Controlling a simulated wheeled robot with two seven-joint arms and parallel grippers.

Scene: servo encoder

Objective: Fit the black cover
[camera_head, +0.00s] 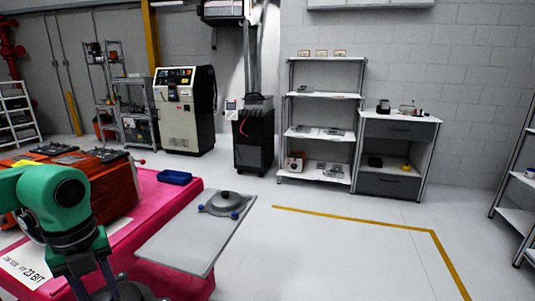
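My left arm, green and dark, comes in from the left. Its gripper (97,289) points down at the bottom edge, and its fingertips are cut off or hard to make out. A dark round piece (137,291) lies at the bottom edge beside and behind the gripper; it may be the black cover, but I cannot tell, nor whether the fingers touch it. A large orange motor housing (108,188) lies on the pink-covered table (150,208), partly hidden by my arm. My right gripper is not in view.
A grey plate (183,240) at the table's right side bears a round grey part (224,203) with blue knobs. A blue tray (175,177) sits behind it. Shelves (322,125), a drawer cabinet (398,150) and machines stand along the wall.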

